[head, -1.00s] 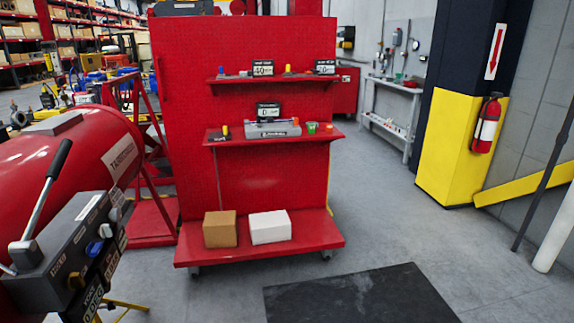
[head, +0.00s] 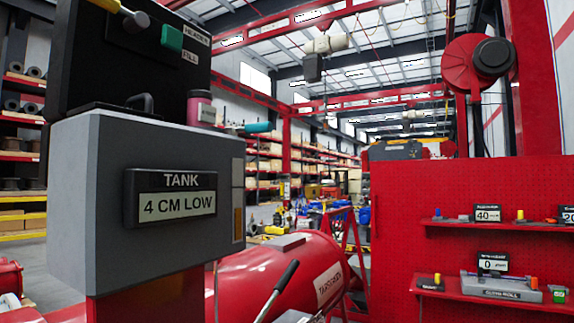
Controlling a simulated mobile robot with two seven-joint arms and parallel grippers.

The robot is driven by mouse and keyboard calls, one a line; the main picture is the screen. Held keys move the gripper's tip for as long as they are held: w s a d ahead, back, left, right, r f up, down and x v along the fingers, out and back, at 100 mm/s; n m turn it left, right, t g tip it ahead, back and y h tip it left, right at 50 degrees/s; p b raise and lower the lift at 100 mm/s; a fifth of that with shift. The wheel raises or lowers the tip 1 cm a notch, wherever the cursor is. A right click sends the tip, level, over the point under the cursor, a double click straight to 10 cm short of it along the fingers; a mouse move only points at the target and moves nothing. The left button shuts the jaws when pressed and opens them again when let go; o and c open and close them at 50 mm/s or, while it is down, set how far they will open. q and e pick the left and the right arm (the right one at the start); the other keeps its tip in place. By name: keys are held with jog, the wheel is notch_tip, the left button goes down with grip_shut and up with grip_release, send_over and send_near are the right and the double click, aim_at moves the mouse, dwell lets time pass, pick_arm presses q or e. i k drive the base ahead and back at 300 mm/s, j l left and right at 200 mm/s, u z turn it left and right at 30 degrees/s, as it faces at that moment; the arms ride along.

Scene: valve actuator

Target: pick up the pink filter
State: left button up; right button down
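A pink cylinder with a dark top and a pale label, which looks like the pink filter (head: 200,108), stands upright on the far side of the top of a grey cabinet (head: 90,190). The cabinet bears a display (head: 183,195) reading "TANK 4 CM LOW". The filter is right of a black box (head: 140,50) with a yellow-handled lever and a green piece. A teal-ended object (head: 255,128) lies just right of it. Neither of my grippers is in view.
A red tank (head: 275,275) lies behind the cabinet, with a lever (head: 278,290) in front. A red pegboard rack (head: 410,200) with small shelved items stands at right. Shelving fills the back left.

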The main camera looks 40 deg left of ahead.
aim_at(201, 112)
jog(key=u, duration=1.85)
jog(key=l+u, duration=0.2)
jog(key=u, duration=0.4)
jog(key=i, duration=0.05)
